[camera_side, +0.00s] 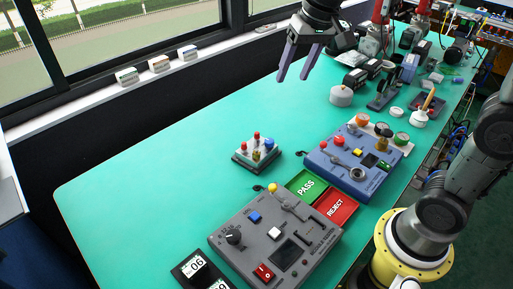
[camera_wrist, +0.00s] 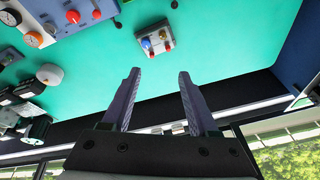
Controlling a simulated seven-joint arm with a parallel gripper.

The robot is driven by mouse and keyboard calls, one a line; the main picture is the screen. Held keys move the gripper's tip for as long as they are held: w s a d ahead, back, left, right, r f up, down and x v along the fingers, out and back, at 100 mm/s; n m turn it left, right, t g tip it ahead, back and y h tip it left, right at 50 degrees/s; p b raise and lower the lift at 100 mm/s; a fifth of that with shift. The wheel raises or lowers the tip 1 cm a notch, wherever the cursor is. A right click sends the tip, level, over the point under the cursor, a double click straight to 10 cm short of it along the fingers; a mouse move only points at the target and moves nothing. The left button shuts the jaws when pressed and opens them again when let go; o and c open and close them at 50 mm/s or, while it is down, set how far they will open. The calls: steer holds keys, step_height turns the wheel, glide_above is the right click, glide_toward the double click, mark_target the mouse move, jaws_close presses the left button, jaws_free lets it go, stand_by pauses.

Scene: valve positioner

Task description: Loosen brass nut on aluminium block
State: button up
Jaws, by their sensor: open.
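A small block on a dark base (camera_side: 255,153), probably the aluminium block, stands on the green table left of the blue panel. It carries red knobs and a blue part, with a small yellowish part (camera_side: 256,157) among them. I cannot tell for certain whether this is the brass nut. The block also shows at the top centre of the wrist view (camera_wrist: 154,41). My gripper (camera_side: 293,77) is open and empty, high above the table's far side and well apart from the block. In the wrist view its two fingers (camera_wrist: 157,75) are spread, with the block beyond their tips.
The blue panel (camera_side: 345,172) with knobs and dials, the green PASS plate (camera_side: 306,185), the red REJECT plate (camera_side: 336,206) and a grey control box (camera_side: 243,258) stand right of and below the block. Several devices crowd the back right. The table's left part is clear.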

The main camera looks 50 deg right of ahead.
steer(key=w+f+g, duration=0.2)
steer(key=w+f, duration=0.5)
steer(key=w, duration=0.1)
steer(key=g, duration=0.1)
glide_toward(256, 152)
step_height(256, 152, down, 8)
steer(key=shift+w+f, duration=0.1)
steer(key=shift+f, duration=0.05)
steer(key=shift+c, duration=0.3)
jaws_close()
